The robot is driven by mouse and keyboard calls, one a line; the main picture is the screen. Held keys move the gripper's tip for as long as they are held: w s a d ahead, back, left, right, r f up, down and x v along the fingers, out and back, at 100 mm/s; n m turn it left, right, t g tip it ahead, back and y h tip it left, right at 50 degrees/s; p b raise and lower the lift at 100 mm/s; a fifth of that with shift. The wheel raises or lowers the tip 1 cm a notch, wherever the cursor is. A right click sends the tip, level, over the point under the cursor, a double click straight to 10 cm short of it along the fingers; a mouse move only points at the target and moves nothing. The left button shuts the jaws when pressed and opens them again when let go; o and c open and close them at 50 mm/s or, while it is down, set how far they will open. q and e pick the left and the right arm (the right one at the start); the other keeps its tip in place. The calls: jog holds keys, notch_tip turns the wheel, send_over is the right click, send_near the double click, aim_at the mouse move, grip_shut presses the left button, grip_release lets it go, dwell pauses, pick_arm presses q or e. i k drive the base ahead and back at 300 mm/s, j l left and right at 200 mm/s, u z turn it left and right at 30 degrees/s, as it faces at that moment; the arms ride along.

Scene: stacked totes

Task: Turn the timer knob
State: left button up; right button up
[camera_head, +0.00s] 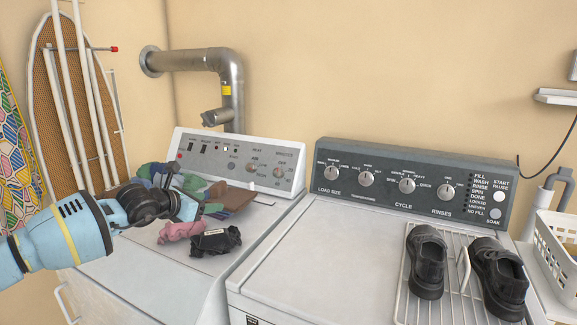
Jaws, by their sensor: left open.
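The timer knob is probably the round grey knob (280,171) under a label that seems to read minutes. It is at the right end of the white control panel (218,146) on the left machine. Another knob (253,167) sits just left of it. My left gripper (187,206) is open over the clothes on the left machine's top. It is in front of the panel, to the left of and lower in the picture than the timer knob, and apart from it. The clothes partly blend with its fingers. My right gripper is not in view.
Crumpled clothes (216,241) cover part of the left machine's top. The right machine has a dark panel (330,155) with several knobs, and black shoes (427,262) on a wire rack. A white basket (556,240) stands at right, an ironing board (45,90) at left.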

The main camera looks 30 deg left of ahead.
aim_at(279, 172)
jog(key=i, duration=0.85)
